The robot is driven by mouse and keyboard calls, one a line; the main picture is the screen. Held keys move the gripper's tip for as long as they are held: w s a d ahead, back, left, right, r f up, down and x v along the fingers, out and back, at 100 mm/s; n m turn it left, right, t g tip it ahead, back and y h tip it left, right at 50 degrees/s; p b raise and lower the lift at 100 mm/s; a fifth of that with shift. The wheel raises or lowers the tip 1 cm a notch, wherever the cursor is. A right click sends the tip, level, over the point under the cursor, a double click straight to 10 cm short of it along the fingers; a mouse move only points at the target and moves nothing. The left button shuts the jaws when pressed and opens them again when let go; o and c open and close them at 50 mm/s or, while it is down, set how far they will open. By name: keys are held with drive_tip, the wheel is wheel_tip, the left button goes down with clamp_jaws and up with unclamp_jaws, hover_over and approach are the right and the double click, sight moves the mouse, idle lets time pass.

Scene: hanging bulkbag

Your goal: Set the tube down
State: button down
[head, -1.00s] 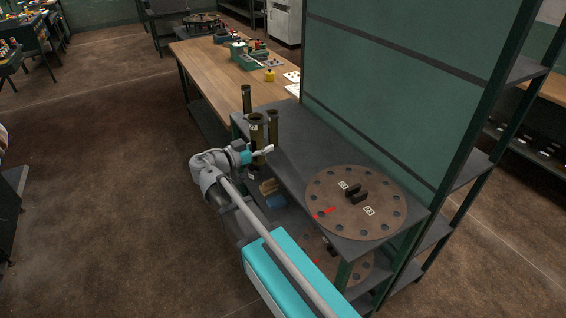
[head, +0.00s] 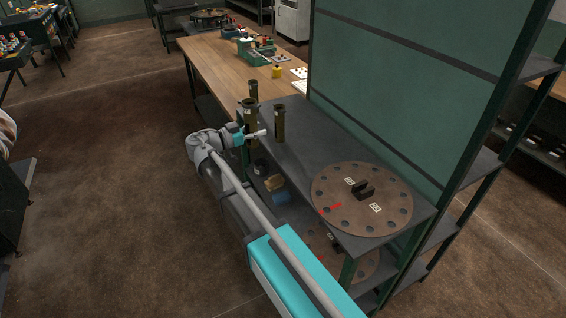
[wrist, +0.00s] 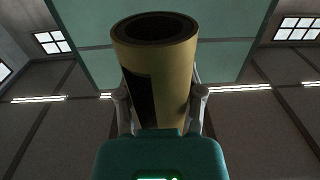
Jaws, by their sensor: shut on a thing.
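My gripper (head: 256,135) is shut on an olive tube (head: 249,113) at the left edge of the shelf top (head: 300,140). The tube stands roughly upright, and my gripper hides its lower part. I cannot tell whether its base touches the shelf. In the wrist view the held tube (wrist: 172,75) rises between both fingers, its round dark opening at the top and a dark patch on its left side. Two similar tubes stand on the shelf top: one behind (head: 253,90) and one to the right (head: 279,124).
A round brown disc (head: 335,205) with holes and a dark handle lies on the near shelf top. A green panel (head: 400,90) bounds the right side. Lower shelf levels hold a blue item (head: 281,198). A wooden table (head: 215,62) stands behind. Bare shelf lies between tubes and disc.

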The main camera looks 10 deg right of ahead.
sight(253, 126)
drive_tip(key=w, duration=0.1)
drive_tip(key=w+a, duration=0.1)
drive_tip(key=shift+w+f, duration=0.15)
drive_tip(key=shift+w, duration=0.2)
drive_tip(key=shift+f, duration=0.1)
drive_tip(key=shift+w+d+f+b, duration=0.6)
drive_tip(key=shift+d+f+b, duration=0.95)
drive_tip(key=shift+d, duration=0.55)
drive_tip(key=shift+w+d+f+b, duration=0.6)
drive_tip(key=shift+d+f+b, duration=0.9)
drive_tip(key=shift+d, duration=0.55)
drive_tip(key=shift+w+d+f+b, duration=0.6)
drive_tip(key=shift+d+f+b, duration=0.9)
drive_tip(key=shift+d, duration=0.6)
drive_tip(key=shift+r, duration=0.15)
